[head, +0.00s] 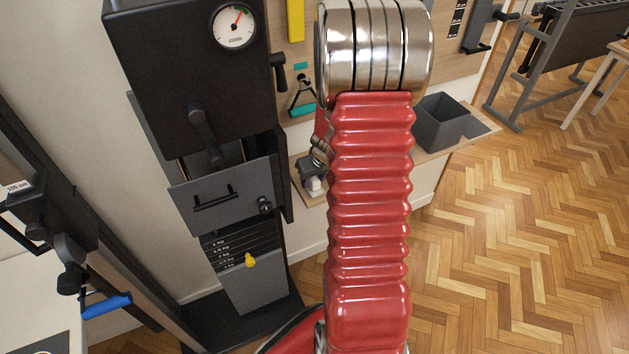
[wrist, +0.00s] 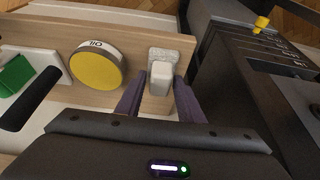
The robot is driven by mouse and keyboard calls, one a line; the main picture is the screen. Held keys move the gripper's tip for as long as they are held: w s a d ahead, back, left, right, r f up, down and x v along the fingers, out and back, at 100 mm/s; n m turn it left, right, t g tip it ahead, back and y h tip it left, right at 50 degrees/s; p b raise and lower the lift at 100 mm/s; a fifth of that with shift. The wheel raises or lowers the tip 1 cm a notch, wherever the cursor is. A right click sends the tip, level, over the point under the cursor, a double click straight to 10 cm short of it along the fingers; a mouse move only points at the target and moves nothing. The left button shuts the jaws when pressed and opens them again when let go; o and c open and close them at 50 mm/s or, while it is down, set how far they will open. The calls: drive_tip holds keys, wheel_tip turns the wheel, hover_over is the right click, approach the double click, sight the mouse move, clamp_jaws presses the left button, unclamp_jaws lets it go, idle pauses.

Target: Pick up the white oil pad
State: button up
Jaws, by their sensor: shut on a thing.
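The white oil pad (wrist: 161,76) is a small white block with a speckled pale grey part (wrist: 172,55) at its far end. In the wrist view it sits between the two dark purple fingers of my gripper (wrist: 158,98), which is shut on it. In the head view the white pad (head: 314,186) shows just below my gripper (head: 312,172), left of my red arm, over the wooden shelf. My arm hides part of that area. I cannot tell whether the pad still touches the shelf.
A round tin with a yellow face (wrist: 97,68) stands left of the pad, with a green block (wrist: 14,74) beyond it. A black cabinet (head: 225,190) stands close on the left. A grey bin (head: 443,122) sits on the shelf (head: 465,134) at right.

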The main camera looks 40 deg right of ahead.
sight(314, 178)
wheel_tip(314, 178, up, 10)
drive_tip(key=shift+f, duration=0.1)
idle(0.4)
idle(0.4)
drive_tip(key=o, duration=0.5)
drive_tip(key=c, duration=0.4)
drive_tip(key=shift+o, duration=0.2)
